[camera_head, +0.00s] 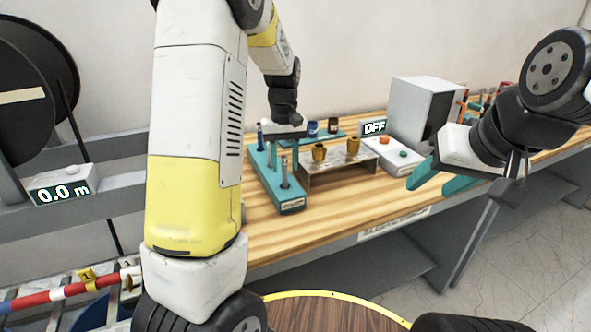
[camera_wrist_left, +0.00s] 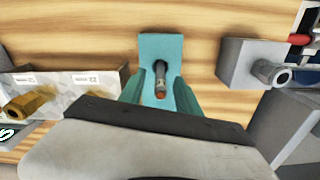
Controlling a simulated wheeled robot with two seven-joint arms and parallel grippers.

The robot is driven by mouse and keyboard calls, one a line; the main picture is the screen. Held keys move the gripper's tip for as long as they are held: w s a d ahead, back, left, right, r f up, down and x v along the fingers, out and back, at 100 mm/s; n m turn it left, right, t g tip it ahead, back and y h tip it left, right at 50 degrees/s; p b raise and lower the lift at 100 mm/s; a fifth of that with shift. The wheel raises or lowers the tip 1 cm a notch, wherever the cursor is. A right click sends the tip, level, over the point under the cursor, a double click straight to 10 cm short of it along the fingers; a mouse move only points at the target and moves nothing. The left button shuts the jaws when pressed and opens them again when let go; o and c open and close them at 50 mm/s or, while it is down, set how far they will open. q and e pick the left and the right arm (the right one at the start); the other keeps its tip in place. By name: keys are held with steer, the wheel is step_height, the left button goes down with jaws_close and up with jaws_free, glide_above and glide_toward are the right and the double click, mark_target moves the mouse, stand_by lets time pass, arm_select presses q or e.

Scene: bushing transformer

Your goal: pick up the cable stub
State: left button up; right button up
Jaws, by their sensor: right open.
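My left gripper (camera_head: 282,160) points down over a teal stand (camera_head: 292,206) on the wooden bench, its fingers apart. In the left wrist view, the fingers of this gripper (camera_wrist_left: 163,90) stand on either side of a dark stub with a copper-coloured tip (camera_wrist_left: 160,90), which looks like the cable stub. The stub rises from the teal stand (camera_wrist_left: 160,42); I cannot tell whether a finger touches it. A grey upright peg (camera_head: 284,174) shows on the stand's near end in the head view. My right gripper (camera_head: 440,182) is open and empty at the bench's right.
A metal bracket with two brass bushings (camera_head: 319,153) stands right of the stand. In the wrist view, a grey block with a metal tube (camera_wrist_left: 250,62) is close on the right.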

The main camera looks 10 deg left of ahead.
arm_select(q)
step_height(320, 180, down, 2)
steer(key=shift+f, duration=0.1)
jaws_close()
stand_by(0.4)
step_height(320, 180, up, 17)
stand_by(0.9)
